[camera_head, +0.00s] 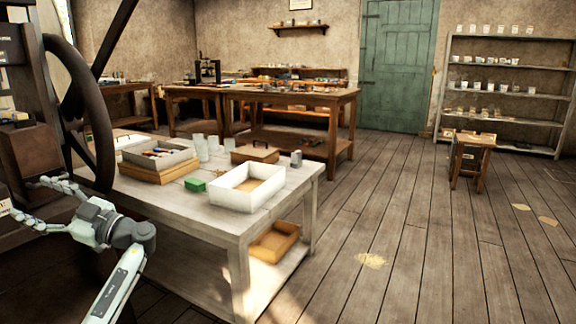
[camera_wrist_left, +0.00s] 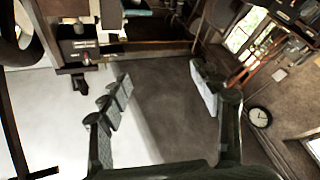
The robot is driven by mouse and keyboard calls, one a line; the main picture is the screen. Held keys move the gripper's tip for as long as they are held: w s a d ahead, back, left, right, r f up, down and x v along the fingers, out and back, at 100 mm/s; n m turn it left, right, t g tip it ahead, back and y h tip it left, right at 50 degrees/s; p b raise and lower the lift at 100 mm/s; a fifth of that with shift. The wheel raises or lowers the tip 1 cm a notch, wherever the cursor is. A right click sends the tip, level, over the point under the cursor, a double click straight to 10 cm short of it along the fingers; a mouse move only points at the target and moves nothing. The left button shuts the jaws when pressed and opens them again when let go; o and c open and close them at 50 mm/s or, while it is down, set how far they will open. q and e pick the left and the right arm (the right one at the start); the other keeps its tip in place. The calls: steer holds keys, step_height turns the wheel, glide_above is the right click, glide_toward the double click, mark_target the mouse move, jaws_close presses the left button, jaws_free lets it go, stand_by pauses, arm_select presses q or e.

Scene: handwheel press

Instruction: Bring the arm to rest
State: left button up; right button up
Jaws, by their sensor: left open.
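My left gripper (camera_head: 22,198) is at the lower left of the head view, its two fingers apart and nothing between them. The dark handwheel (camera_head: 101,140) of the press (camera_head: 28,150) stands just behind and above the gripper in the picture, with a visible gap from the fingers. Part of a dark curved rim, seemingly the handwheel (camera_wrist_left: 12,52), shows at the wrist view's left edge. My right gripper is in neither view.
A pale worktable (camera_head: 190,221) stands right of my left arm. It carries a white open box (camera_head: 238,198), a grey tray on a wooden box, a green box (camera_head: 195,185) and pale cups.

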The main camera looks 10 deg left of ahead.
arm_select(q)
steer(key=w+d+f+m+t+h, duration=0.1)
steer(key=w+f+m+t+h, duration=0.2)
steer(key=w+f+m+h, duration=0.35)
steer(key=w+d+f+m+t+h, duration=0.2)
steer(key=w+f+m+t+h, duration=0.1)
steer(key=f+m, duration=0.6)
steer(key=w+d+f+m+t+h, duration=0.3)
steer(key=w+d+f+m+h, duration=0.3)
steer(key=d+f+m+h, duration=0.5)
steer(key=s+d+f+g, duration=0.1)
steer(key=s+d+f, duration=0.2)
steer(key=s+f, duration=0.3)
steer(key=s+d+f+y, duration=0.1)
steer(key=s+d+f, duration=0.25)
steer(key=s, duration=0.35)
steer(key=s+d+f+g, duration=0.1)
steer(key=s+d+f, duration=0.2)
steer(key=s+f, duration=0.35)
steer(key=s+d+f+g, duration=0.1)
steer(key=s+d+f, duration=0.1)
steer(key=s, duration=0.8)
steer(key=s+d+f+g+h, duration=0.1)
steer(key=s+d, duration=0.3)
steer(key=s, duration=0.7)
steer(key=shift+f+n, duration=0.35)
steer(key=shift+f, duration=0.15)
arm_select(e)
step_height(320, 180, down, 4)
